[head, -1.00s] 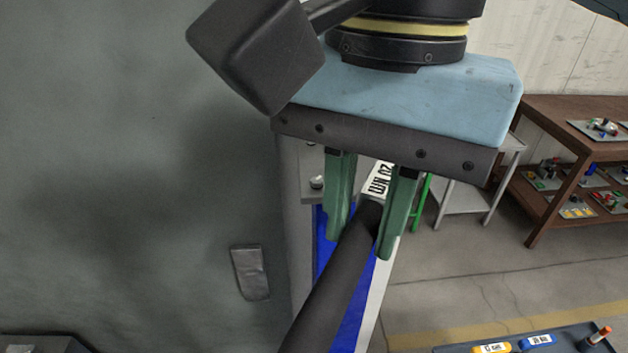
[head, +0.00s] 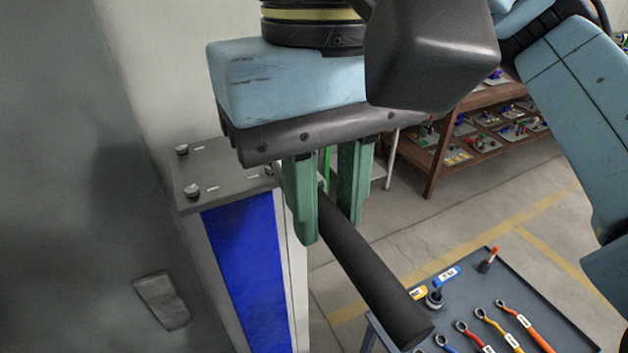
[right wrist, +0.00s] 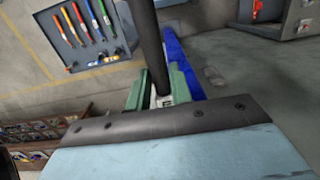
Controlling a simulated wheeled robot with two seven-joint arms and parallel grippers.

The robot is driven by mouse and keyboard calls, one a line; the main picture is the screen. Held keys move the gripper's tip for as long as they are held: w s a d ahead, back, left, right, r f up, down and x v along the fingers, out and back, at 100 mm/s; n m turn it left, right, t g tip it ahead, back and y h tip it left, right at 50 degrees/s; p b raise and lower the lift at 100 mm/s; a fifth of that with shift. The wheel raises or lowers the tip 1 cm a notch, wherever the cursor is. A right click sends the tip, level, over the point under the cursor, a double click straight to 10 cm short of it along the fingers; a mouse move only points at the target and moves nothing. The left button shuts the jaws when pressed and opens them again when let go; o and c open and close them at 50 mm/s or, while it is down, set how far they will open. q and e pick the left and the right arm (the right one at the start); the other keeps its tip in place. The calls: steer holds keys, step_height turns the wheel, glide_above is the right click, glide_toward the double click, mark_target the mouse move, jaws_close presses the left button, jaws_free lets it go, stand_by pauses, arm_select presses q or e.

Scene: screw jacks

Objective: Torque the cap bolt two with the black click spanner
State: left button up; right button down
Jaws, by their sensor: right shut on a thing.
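My right gripper (head: 326,228) has its green fingers shut on the black click spanner (head: 375,285). The spanner's dark round handle slants down to the right, free in the air. Its head end is hidden behind the fingers. In the right wrist view the handle (right wrist: 148,40) runs up from between the fingers (right wrist: 160,82), with a bit of pale label below. Cap bolts (head: 193,191) stand on a grey plate (head: 225,185) left of the gripper; one more is at the back left (head: 181,150), another partly hidden near the fingers. I cannot tell which is bolt two. My left gripper is out of view.
The plate tops a pale stand with a blue face (head: 243,260). A dark tray table (head: 545,310) with several coloured spanners stands at the lower right, near the handle's end. A brown shelf (head: 440,160) with small parts is behind. Open floor lies between.

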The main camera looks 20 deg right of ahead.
steer(key=shift+f, duration=0.8)
stand_by(0.4)
steer(key=shift+s, duration=0.1)
steer(key=w+a+m, duration=0.4)
steer(key=a+m, duration=0.5)
steer(key=m, duration=0.1)
steer(key=shift+a+y, duration=0.3)
stand_by(1.2)
steer(key=s+d+n, duration=0.1)
steer(key=d+n, duration=0.2)
steer(key=s+d+n, duration=0.1)
steer(key=d+n, duration=0.2)
steer(key=s+d+n, duration=0.2)
steer(key=d+n, duration=0.1)
steer(key=shift+d+n, duration=0.4)
steer(key=shift+n, duration=0.1)
